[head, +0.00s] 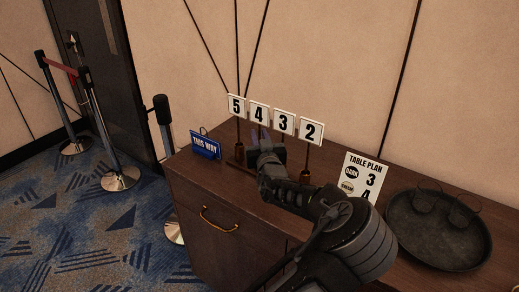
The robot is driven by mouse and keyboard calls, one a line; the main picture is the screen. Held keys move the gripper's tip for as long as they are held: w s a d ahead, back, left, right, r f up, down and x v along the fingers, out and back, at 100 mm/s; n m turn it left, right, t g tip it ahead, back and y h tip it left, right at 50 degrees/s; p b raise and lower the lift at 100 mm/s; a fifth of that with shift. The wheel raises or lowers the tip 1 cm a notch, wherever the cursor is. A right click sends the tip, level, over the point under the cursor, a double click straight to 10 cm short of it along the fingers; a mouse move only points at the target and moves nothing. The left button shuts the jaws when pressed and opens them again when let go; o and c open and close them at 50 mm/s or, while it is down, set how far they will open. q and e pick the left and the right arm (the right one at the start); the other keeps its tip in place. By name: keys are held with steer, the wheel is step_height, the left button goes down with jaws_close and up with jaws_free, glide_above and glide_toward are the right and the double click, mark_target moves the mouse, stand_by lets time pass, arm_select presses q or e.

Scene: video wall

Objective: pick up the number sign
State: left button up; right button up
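Several white number signs stand upright on thin posts near the back of the brown cabinet (190,178): sign 5 (236,105), sign 4 (259,112), sign 3 (284,123) and sign 2 (310,131). My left gripper (260,137) is just below sign 4, pointing toward the wall, with its fingers in front of or around that sign's post. The gripper and wrist hide the lower post, so I cannot tell whether the fingers touch it. My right gripper is out of view.
A blue "THIS WAY" sign (206,145) stands at the cabinet's left end. A white table plan card (361,176) and a round dark tray (464,252) holding dark items are to the right. Rope barrier posts (104,135) stand on the carpet at left.

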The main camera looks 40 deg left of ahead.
arm_select(q)
jaws_close()
stand_by(1.1)
